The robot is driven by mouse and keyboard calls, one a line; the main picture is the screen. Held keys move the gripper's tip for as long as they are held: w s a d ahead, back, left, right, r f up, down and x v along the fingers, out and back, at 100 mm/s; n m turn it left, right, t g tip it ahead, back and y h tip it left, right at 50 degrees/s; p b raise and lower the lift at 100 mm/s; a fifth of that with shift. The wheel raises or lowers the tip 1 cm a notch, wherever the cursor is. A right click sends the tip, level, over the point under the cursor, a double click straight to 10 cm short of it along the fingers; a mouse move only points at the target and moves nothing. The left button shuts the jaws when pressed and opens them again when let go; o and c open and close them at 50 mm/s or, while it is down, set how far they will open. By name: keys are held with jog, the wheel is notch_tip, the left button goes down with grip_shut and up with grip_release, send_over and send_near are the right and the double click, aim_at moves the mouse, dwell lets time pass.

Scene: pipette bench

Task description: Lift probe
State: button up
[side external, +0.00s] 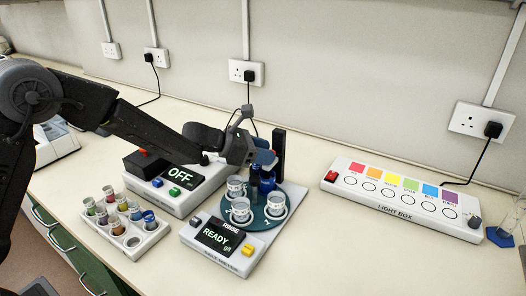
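A white meter box (222,238) with a "READY" screen stands at the bench's middle, with a dark green round plate (265,215) on it. Several white cups (240,210) stand on the plate, and a black post (279,156) rises at its back. A dark blue piece (267,182), which looks like the probe or its holder, is beside the post above the plate. My gripper (265,160) is at the top of this piece, close to the post. Its fingertips are small and partly hidden, so I cannot tell whether they hold it.
A white rack (128,243) with several coloured vials stands at the left. Behind it is a white device (176,182) reading "OFF". A light box (402,202) with coloured squares lies at the right. Bare bench lies between the meter and the light box.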

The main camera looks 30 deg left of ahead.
grip_shut()
jog(key=shift+r, duration=2.9)
jog(key=shift+c, duration=0.2)
grip_release()
jog(key=shift+o, duration=1.4)
jog(key=v, duration=1.3)
jog(key=shift+s+a+r, duration=0.15)
jog(key=shift+s+a, duration=0.1)
jog(key=shift+a, duration=0.05)
